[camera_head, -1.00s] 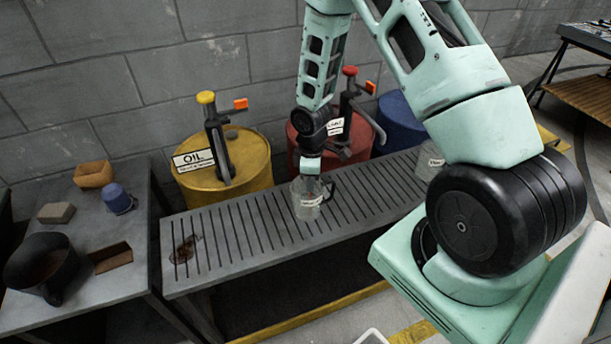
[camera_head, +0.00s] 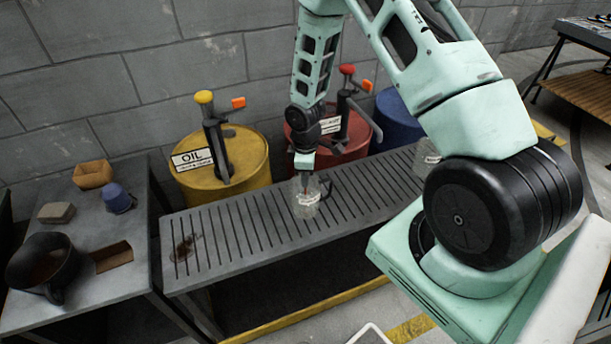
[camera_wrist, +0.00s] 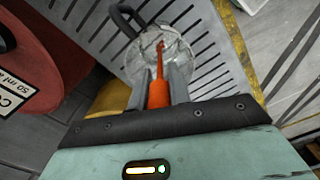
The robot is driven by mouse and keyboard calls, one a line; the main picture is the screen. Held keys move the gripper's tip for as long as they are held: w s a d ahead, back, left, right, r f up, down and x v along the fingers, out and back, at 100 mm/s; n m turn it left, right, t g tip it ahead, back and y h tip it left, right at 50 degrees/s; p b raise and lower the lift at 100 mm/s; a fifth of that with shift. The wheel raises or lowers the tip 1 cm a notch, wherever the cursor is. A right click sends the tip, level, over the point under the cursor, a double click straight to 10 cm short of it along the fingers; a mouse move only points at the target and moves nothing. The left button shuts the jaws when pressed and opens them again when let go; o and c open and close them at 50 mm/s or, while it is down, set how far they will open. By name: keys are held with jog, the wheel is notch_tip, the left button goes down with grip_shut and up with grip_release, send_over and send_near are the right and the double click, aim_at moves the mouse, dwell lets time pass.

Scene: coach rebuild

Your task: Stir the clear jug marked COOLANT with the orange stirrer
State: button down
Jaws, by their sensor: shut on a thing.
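A clear jug (camera_head: 305,203) with a white label and a dark handle stands upright on the slatted bench; the label is too small to read. My gripper (camera_head: 304,172) is directly above its mouth, pointing down. In the wrist view my gripper (camera_wrist: 160,88) is shut on the orange stirrer (camera_wrist: 159,92), whose thin shaft reaches over the jug (camera_wrist: 150,58) and appears to go into its mouth. How deep the tip sits cannot be told.
A second clear jug (camera_head: 428,158) stands farther right on the slatted bench (camera_head: 245,245), partly behind my arm. A yellow OIL drum (camera_head: 245,165), a red drum (camera_head: 355,145) and a blue drum (camera_head: 398,115) stand behind. A side table (camera_head: 85,240) at left holds several items.

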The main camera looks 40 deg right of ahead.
dwell(0.3)
jog(key=shift+r+p, duration=5.05)
jog(key=shift+r, duration=1.4)
jog(key=shift+r+p, duration=2)
jog(key=shift+r, duration=0.4)
